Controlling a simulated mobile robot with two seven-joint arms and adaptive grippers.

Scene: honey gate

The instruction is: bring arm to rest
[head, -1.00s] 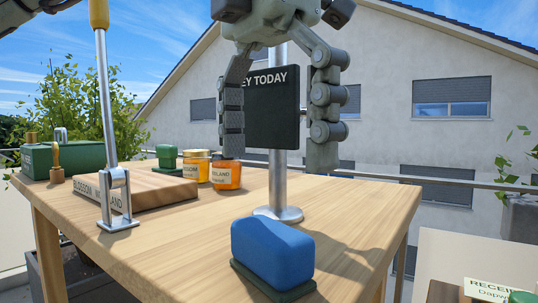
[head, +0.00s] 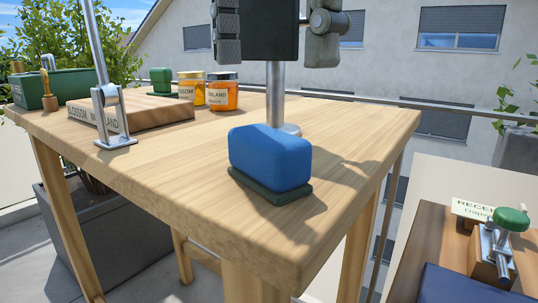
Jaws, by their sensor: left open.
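My left gripper (head: 270,24) hangs at the top of the head view, over the back part of the wooden table (head: 200,180). Its two fingers are spread apart, one on each side of the dark sign (head: 271,35), and nothing shows between them but the sign. The picture edge cuts off the rest of the gripper and its arm. The fingers are above the blue block (head: 270,158) on its dark green base, apart from it. My right gripper is not in view.
A metal post (head: 275,95) carries the sign. Two honey jars (head: 222,92) stand left of it, near a wooden block with lettering (head: 140,113). A lever (head: 112,120) stands at the table's left. A green-knobbed clamp (head: 500,240) stands on a lower surface at right.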

